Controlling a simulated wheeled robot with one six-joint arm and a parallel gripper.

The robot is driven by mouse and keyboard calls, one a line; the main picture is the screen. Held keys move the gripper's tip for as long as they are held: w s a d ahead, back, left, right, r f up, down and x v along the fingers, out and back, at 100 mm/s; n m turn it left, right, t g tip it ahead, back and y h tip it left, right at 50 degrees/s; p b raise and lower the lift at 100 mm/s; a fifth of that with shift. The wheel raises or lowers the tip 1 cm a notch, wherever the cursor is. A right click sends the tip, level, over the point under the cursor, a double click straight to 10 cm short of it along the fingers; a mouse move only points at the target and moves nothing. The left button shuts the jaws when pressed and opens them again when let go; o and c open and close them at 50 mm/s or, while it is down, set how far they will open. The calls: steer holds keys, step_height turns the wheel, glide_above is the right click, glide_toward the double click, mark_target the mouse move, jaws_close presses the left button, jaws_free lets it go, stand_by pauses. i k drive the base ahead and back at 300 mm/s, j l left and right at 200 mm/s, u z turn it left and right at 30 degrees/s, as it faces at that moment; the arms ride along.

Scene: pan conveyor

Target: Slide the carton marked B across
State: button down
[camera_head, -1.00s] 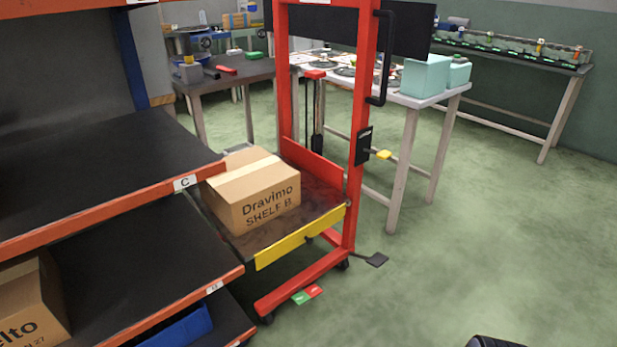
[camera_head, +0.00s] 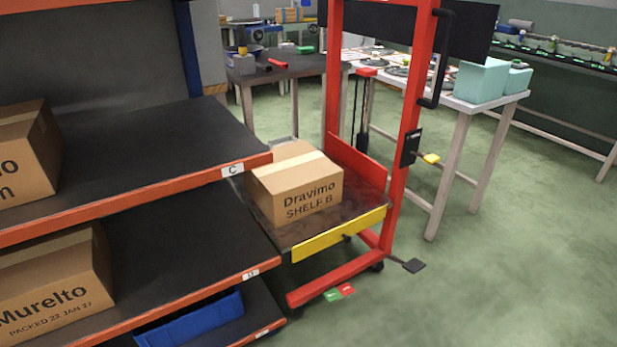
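The brown carton (camera_head: 297,187) reads "Dravimo SHELF B" and has a pale tape strip along its top. It sits upright on the dark platform (camera_head: 350,209) of a red lift trolley (camera_head: 409,130), just right of the shelf rack. The platform has a yellow front edge and lies close to the rack's shelves. The middle shelf (camera_head: 190,262) has a small tag on its orange edge that seems to read B; the shelf above (camera_head: 150,150) is tagged C. The platform looks roughly between these two levels. My gripper is not in view.
A carton marked "Murelto" (camera_head: 55,285) stands at the left of the middle shelf, and another carton (camera_head: 25,160) on shelf C. A blue bin (camera_head: 190,320) is on the lowest shelf. A pedal (camera_head: 413,265) sticks out right of the trolley. Green floor is clear at right.

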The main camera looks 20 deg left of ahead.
mark_target(301, 183)
steer(key=i+j, duration=0.15)
steer(key=i, duration=0.35)
steer(key=i+j, duration=0.15)
steer(key=i, duration=0.35)
steer(key=i+j+u, duration=0.1)
steer(key=i, duration=0.4)
steer(key=j, duration=0.1)
